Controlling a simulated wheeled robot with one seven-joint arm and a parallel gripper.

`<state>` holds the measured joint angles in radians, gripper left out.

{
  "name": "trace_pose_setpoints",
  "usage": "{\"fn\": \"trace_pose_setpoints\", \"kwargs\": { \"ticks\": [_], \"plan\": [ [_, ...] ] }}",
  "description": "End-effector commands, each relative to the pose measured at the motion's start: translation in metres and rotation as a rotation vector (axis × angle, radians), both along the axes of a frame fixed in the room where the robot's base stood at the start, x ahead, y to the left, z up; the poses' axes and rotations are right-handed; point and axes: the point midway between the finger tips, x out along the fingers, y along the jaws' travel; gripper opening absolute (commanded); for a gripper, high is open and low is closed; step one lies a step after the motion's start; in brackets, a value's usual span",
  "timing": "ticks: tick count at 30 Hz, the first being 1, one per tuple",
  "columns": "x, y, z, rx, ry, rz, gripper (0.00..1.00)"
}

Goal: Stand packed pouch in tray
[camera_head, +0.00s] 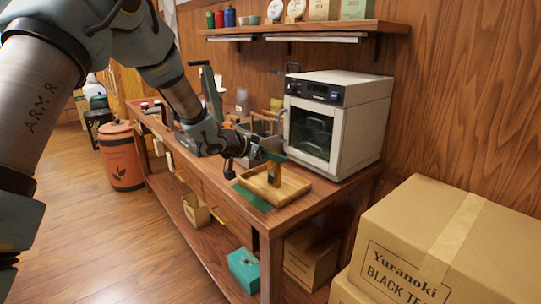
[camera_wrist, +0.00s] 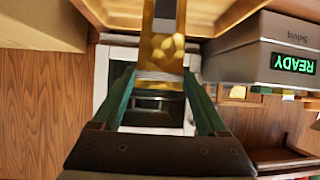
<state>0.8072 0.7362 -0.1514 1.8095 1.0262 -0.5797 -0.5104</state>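The packed pouch (camera_head: 274,181) is a gold-brown pack with a dark label band. It is upright over the floor of the shallow wooden tray (camera_head: 302,187), on the bench's front end. My gripper (camera_head: 272,157) is above the pouch, pointing down. In the wrist view the pouch (camera_wrist: 162,50) lies between the two green fingers of my gripper (camera_wrist: 161,72), which meet its side edges near the top. The wooden tray (camera_wrist: 226,18) shows around its lower end. I cannot tell whether the pouch's base touches the tray floor.
A white oven-like machine (camera_head: 335,120) stands close behind the tray. A green mat (camera_head: 252,198) lies under the tray's left side. In the wrist view a grey device (camera_wrist: 262,60) shows a lit READY display. Large cardboard boxes (camera_head: 420,240) stand at the right.

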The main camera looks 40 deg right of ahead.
Motion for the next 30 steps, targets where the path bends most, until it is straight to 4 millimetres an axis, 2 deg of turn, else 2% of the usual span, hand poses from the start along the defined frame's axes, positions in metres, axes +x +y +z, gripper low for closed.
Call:
{"fn": "trace_pose_setpoints", "kwargs": {
  "ticks": [1, 6, 14, 17, 30],
  "plan": [
    [0.000, 0.000, 0.000, 0.000, 0.000, 0.000, 0.83],
    [0.000, 0.000, 0.000, 0.000, 0.000, 0.000, 1.00],
    [0.000, 0.000, 0.003, 0.000, 0.000, 0.000, 1.00],
    [0.001, 0.007, 0.005, -0.001, -0.001, 0.002, 1.00],
    [0.000, 0.082, 0.046, -0.001, -0.003, 0.003, 1.00]
  ]
}}
